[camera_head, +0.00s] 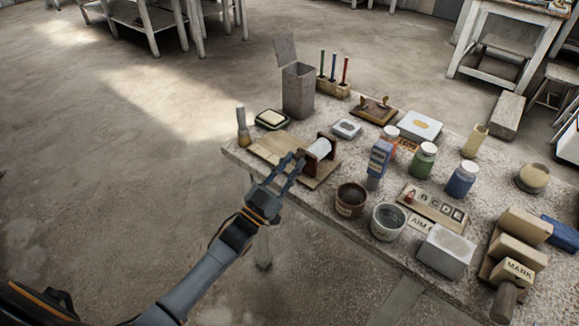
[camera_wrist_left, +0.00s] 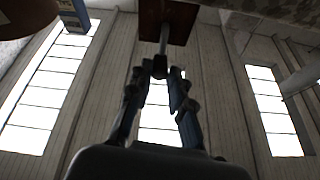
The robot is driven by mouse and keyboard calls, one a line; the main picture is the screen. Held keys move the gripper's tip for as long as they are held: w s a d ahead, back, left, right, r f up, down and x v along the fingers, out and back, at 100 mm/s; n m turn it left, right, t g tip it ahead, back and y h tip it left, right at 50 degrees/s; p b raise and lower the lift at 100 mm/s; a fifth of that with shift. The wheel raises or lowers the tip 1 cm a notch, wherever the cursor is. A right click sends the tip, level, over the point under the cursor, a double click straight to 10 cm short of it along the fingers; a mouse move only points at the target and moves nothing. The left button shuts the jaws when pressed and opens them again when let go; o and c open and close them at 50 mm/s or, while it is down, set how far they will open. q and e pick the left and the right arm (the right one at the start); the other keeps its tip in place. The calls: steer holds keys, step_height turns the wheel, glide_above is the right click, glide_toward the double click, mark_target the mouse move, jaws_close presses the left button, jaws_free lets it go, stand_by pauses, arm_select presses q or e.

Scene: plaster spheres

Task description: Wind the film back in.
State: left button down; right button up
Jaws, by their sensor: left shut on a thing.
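A white roll of film (camera_head: 319,148) sits between dark brown side plates on a pale wooden board (camera_head: 322,174) near the table's front left edge. My left gripper (camera_head: 294,161) reaches in from the left to the near side of the roll. In the left wrist view, the left gripper (camera_wrist_left: 161,76) is shut on a small dark knob at the end of a thin metal rod (camera_wrist_left: 164,38). The rod runs up to a reddish-brown plate (camera_wrist_left: 178,18). How much film lies unwound is too small to tell. My right gripper is not in view.
The speckled table (camera_head: 342,226) is crowded. A grey bin (camera_head: 298,92) with its lid raised stands behind the roll. A brush (camera_head: 242,128) stands at the left corner.

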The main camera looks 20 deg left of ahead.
arm_select(q)
steer(key=shift+d+f+m, duration=0.1)
steer(key=shift+m, duration=0.3)
steer(key=c, duration=1.2)
jaws_free()
steer(key=v, duration=1.2)
